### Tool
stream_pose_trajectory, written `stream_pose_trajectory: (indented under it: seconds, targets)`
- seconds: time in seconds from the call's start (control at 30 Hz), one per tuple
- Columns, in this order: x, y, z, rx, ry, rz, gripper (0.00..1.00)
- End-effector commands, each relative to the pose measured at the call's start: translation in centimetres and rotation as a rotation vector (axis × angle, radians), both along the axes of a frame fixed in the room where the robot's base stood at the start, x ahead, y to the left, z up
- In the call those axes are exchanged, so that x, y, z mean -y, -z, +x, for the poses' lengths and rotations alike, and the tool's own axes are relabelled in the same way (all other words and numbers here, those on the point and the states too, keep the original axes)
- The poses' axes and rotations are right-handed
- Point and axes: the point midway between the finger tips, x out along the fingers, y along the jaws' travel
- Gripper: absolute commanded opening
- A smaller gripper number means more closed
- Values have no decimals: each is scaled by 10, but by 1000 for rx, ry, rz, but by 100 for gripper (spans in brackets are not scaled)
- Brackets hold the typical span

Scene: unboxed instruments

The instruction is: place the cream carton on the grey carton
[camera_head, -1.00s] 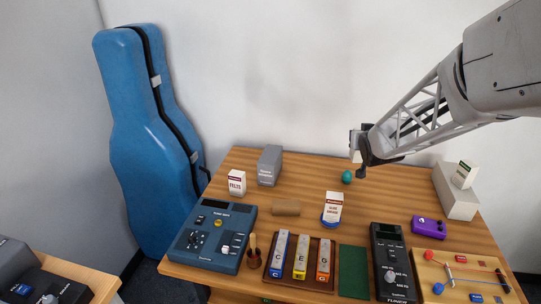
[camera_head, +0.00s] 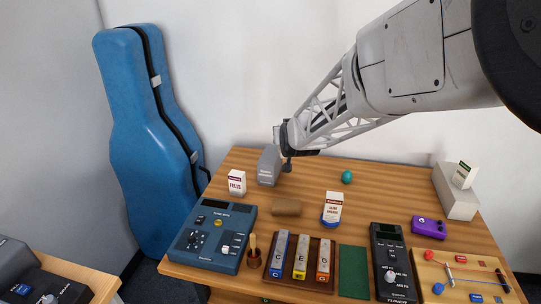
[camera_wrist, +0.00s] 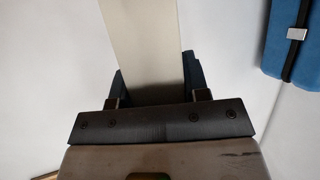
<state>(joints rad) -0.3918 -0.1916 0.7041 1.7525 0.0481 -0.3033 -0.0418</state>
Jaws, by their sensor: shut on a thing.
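My gripper (camera_head: 284,148) is shut on the cream carton (camera_wrist: 142,45). In the wrist view the carton is a plain pale block between the dark fingers. In the head view only a small pale part of the cream carton (camera_head: 277,134) shows beside the fingers. The grey carton (camera_head: 267,171) stands upright at the back left of the wooden table. In the picture, my gripper and the cream carton are at its upper right edge. I cannot tell whether they are over it or touching it.
A white FELTS carton (camera_head: 237,183) stands left of the grey carton. A brown cylinder (camera_head: 286,207), a green egg-shaped thing (camera_head: 347,177) and a white-red carton (camera_head: 333,205) are to the right. A blue instrument case (camera_head: 150,140) leans on the wall.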

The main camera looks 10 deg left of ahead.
Motion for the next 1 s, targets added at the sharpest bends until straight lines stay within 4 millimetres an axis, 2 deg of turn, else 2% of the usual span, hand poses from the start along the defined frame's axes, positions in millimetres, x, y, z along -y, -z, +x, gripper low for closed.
stream_pose_trajectory:
  seconds: [0.13, 0.2, 0.43, 1.0]
  targets:
    - [-21, 4, -5, -4, -19, 1, 18]
    - [-18, 20, -5, -5, -16, -1, 18]
    - [-18, 47, -4, -3, -16, 0, 18]
    - [-19, 51, 0, -1, -16, 1, 18]
